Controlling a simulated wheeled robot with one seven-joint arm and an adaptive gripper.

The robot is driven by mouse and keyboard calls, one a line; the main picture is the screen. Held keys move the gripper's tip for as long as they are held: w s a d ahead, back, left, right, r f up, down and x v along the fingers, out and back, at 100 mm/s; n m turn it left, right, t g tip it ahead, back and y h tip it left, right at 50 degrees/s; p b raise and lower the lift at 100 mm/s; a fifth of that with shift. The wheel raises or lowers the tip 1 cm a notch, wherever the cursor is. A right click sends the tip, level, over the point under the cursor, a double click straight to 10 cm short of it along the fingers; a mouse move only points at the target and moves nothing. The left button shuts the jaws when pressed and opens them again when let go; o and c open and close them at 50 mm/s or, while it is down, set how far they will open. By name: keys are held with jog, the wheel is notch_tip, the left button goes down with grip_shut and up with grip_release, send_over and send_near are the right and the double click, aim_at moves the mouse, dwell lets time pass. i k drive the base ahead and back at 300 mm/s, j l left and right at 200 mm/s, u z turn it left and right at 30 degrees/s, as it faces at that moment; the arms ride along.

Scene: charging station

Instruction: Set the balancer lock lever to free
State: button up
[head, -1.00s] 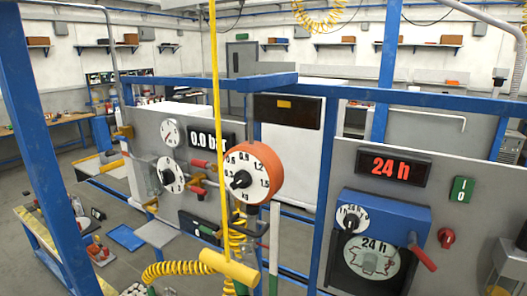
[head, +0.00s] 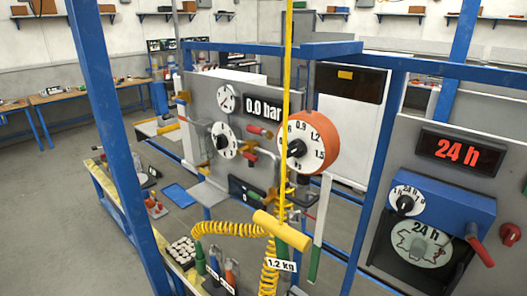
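The balancer is an orange round drum (head: 322,140) with a white kg dial and a black knob (head: 296,148), hanging from the blue frame. Below it is a dark bracket with a small red-tipped part (head: 309,217); I cannot tell for sure whether this is the lock lever or how it is set. A pale bar (head: 321,210) with a green lower end (head: 314,264) hangs beside it. A yellow T-shaped handle (head: 282,231) hangs in front on a yellow line (head: 288,80), above a "1.2 kg" label (head: 281,265). My gripper is not in view.
A grey panel with gauges and a "0.0 bar" display (head: 263,106) stands behind left. A blue timer box (head: 440,205) with a red lever (head: 480,250) is at right. A blue post (head: 108,130) and coiled yellow hose (head: 225,229) stand nearer. Open floor shows at left.

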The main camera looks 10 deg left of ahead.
aim_at(258, 131)
jog(key=i+j+u, duration=0.1)
jog(key=j, duration=1.3)
